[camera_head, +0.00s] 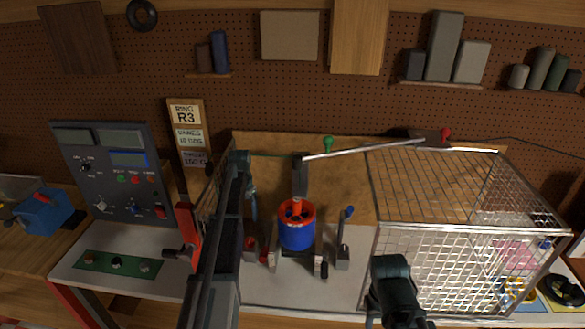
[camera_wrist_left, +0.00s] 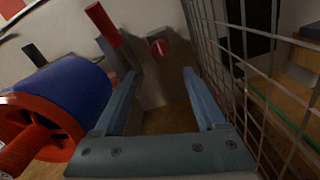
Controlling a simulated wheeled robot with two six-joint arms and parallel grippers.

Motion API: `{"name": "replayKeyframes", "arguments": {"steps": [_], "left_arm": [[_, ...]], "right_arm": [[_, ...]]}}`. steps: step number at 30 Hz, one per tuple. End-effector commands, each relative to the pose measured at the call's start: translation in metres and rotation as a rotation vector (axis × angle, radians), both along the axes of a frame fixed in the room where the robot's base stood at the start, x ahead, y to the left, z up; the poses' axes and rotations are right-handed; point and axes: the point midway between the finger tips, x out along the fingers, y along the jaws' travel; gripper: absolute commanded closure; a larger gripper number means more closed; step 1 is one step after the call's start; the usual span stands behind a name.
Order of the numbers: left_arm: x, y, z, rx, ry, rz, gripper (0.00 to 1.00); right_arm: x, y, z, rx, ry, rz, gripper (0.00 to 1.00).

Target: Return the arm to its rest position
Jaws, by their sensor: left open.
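My left arm (camera_head: 228,235) reaches up over the bench from the bottom left of the head view. Its gripper (camera_head: 253,212) points down left of the rotor and is partly hidden by the arm. In the left wrist view its two blue-grey fingers (camera_wrist_left: 160,80) are apart, with nothing held between them. The ducted rotor, a blue drum with a red rim (camera_head: 297,232), stands beside it; it also shows at the left of the wrist view (camera_wrist_left: 70,95). My right arm (camera_head: 395,285) shows at the bottom; its fingertips cannot be made out.
A wire mesh cage (camera_head: 460,260) stands on the right. Mesh (camera_wrist_left: 265,110) also runs close beside the left gripper. A grey bracket with a red knob (camera_wrist_left: 160,48) is beyond the fingers. A control panel (camera_head: 115,170) stands at left, with a blue-handled lever (camera_head: 344,235) right of the rotor.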

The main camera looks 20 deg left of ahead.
Motion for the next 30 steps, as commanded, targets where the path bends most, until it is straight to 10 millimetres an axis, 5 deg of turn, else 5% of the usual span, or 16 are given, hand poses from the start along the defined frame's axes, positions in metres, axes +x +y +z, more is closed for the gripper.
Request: {"name": "replayKeyframes", "arguments": {"steps": [4, 8, 15, 25, 30], "left_arm": [[-0.006, -0.010, 0.000, 0.000, -0.001, -0.002, 0.27], [-0.034, -0.060, 0.000, 0.004, -0.011, -0.001, 0.27], [-0.125, -0.181, 0.000, 0.006, -0.041, 0.015, 0.27], [-0.233, -0.269, 0.001, -0.002, -0.073, 0.036, 0.27], [-0.230, -0.299, -0.045, 0.022, -0.040, -0.052, 0.27]], "right_arm": [[0.000, 0.000, 0.000, 0.000, 0.000, 0.000, 0.50], [0.000, 0.000, 0.000, 0.000, 0.000, 0.000, 0.50], [0.000, 0.000, 0.000, 0.000, 0.000, 0.000, 0.50], [0.000, 0.000, 0.000, 0.000, 0.000, 0.000, 0.50], [0.000, 0.000, -0.046, -0.001, 0.000, 0.003, 0.50]]}}
